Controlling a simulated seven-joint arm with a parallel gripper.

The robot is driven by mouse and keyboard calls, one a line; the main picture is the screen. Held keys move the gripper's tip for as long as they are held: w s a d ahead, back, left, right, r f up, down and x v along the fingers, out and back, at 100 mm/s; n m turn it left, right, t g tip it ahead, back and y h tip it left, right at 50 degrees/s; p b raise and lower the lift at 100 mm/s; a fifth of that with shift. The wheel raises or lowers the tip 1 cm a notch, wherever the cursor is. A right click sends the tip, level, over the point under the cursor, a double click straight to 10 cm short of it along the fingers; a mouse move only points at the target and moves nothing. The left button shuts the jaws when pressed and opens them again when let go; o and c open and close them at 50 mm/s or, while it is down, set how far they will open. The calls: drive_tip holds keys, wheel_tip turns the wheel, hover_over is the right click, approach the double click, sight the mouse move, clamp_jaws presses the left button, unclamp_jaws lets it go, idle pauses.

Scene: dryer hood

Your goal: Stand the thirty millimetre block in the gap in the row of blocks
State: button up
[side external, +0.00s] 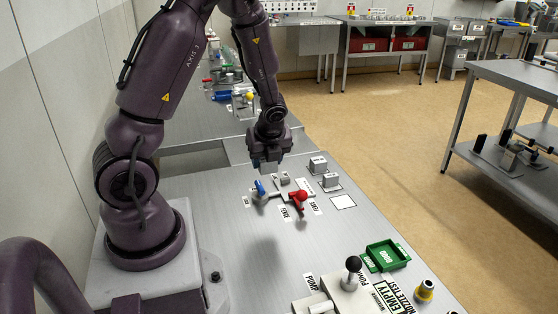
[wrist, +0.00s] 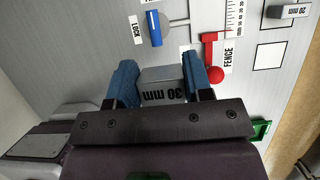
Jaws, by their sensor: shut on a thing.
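My gripper (wrist: 160,78) is shut on a grey block labelled 30 mm (wrist: 163,82), which sits between its two blue fingers in the wrist view. In the side view my gripper (side external: 265,164) is above the bench, behind the blue and red levers; the held block is hard to make out there. Two grey blocks, a farther one (side external: 318,165) and a nearer one (side external: 330,181), stand in a row to its right. An empty white square (side external: 343,202) lies at the near end of that row. The wrist view shows a 20 mm block (wrist: 289,11) and the empty square (wrist: 268,56).
A blue lever (side external: 261,187) labelled LOCK and a red-knobbed lever (side external: 300,197) labelled FENCE stand below my gripper, near a printed scale (wrist: 234,18). A green tray (side external: 386,256), a black-knobbed lever (side external: 353,265) and a yellow part (side external: 425,290) are at the near right.

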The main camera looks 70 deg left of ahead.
drive_tip(key=shift+s+d+r, duration=0.65)
drive_tip(key=shift+s+d, duration=0.25)
drive_tip(key=shift+s, duration=0.1)
drive_tip(key=w+d, duration=0.7)
drive_tip(key=w, duration=0.3)
hover_over(339, 196)
drive_tip(key=s+d, duration=0.1)
drive_tip(key=d, duration=0.1)
wheel_tip(339, 196, down, 9)
drive_tip(key=shift+a+f, duration=0.1)
drive_tip(key=shift+a, duration=0.05)
drive_tip(key=shift+w+a+f, duration=0.1)
drive_tip(key=shift+w+f, duration=0.2)
drive_tip(key=shift+f, duration=0.05)
drive_tip(key=shift+w+f, duration=0.15)
drive_tip(key=shift+f, duration=1.45)
drive_tip(key=shift+f, duration=0.1)
